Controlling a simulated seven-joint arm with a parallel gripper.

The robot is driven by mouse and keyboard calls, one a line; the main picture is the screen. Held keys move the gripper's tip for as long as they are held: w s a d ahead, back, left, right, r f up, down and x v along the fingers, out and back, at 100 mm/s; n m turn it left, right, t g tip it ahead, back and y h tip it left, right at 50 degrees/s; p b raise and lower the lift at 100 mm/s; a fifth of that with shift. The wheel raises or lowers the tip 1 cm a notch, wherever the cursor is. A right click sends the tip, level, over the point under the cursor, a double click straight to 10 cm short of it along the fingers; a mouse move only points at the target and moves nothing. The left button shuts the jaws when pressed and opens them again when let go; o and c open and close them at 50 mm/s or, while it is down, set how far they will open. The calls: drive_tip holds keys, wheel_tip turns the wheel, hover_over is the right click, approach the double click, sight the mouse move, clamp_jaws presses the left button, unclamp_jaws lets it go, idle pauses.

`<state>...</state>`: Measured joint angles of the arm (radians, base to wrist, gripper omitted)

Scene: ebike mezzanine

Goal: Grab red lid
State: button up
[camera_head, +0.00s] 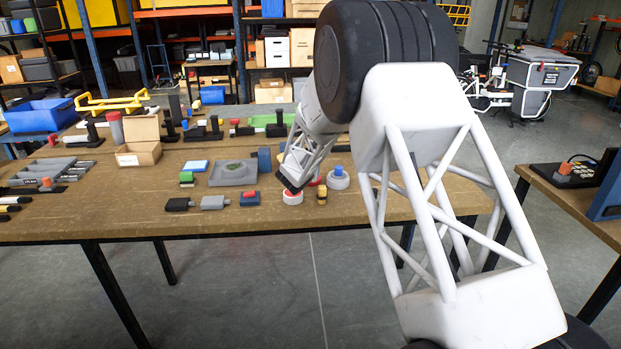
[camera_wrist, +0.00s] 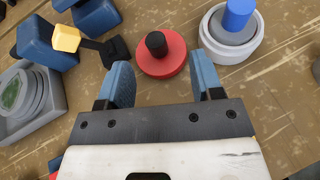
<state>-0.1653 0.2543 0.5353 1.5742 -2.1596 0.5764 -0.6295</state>
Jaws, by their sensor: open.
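The red lid (camera_wrist: 163,66) is a round red disc with a black knob. It sits on the wooden table in the wrist view, ahead of and between the fingertips. In the head view only a bit of red (camera_head: 317,181) shows beside my gripper, which hides most of it. My gripper (camera_wrist: 160,78) is open, with its two blue fingers spread apart and nothing held between them. In the head view, my gripper (camera_head: 291,184) points down low over the table near its front edge.
A white round piece with a blue knob (camera_wrist: 236,22) stands close right of the lid. A grey tray with a green centre (camera_wrist: 25,100) and blue blocks (camera_wrist: 45,45) lie left. A white-and-red round piece (camera_head: 292,197) and a yellow-and-red block (camera_head: 322,194) are near the front edge.

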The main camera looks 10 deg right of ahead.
drive_tip(key=shift+w+a+f+n, duration=0.5)
drive_tip(key=shift+w+a+f, duration=0.05)
drive_tip(key=shift+f, duration=0.2)
drive_tip(key=shift+w, duration=0.1)
drive_tip(key=shift+x, duration=1.25)
drive_tip(key=shift+x, duration=2.55)
drive_tip(key=shift+d, duration=0.2)
drive_tip(key=c, duration=1)
